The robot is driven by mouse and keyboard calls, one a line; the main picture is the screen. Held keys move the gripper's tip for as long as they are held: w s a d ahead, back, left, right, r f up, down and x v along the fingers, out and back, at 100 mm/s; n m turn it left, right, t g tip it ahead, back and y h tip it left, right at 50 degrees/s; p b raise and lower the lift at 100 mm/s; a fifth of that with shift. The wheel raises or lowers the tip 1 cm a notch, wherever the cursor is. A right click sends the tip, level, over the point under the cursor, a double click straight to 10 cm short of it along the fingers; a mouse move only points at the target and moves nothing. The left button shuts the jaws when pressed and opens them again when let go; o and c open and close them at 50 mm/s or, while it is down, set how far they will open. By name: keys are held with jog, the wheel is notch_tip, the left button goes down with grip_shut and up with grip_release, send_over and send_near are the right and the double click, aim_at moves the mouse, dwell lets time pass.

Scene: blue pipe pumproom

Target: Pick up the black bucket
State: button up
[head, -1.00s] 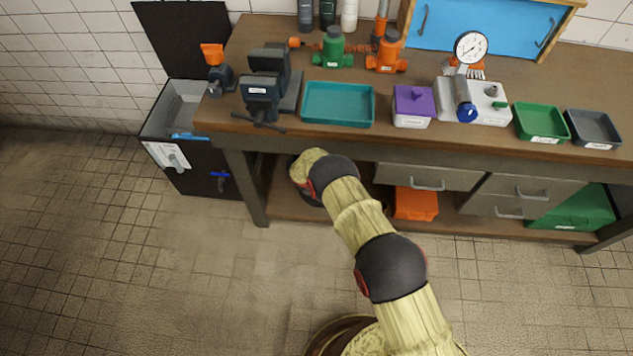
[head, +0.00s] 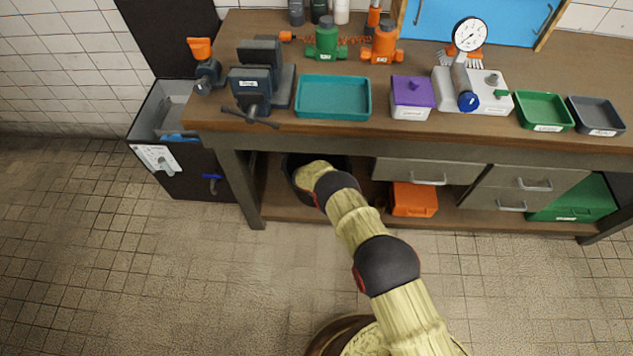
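The black bucket (head: 291,172) is on the lower shelf under the workbench, at the left end. Only parts of its dark rounded side and rim show, and my arm covers the rest. My arm reaches from the bottom of the picture up to the bucket, and its far end lies over the bucket's opening in the picture. My gripper does not show; it is hidden beyond the end of the arm. I cannot tell whether it touches the bucket.
The workbench top (head: 560,70) overhangs the shelf, and its left leg (head: 241,185) stands left of the bucket. An orange box (head: 414,200) sits to the right, below the drawers (head: 428,172). A black bin (head: 190,185) stands left. The floor in front is clear.

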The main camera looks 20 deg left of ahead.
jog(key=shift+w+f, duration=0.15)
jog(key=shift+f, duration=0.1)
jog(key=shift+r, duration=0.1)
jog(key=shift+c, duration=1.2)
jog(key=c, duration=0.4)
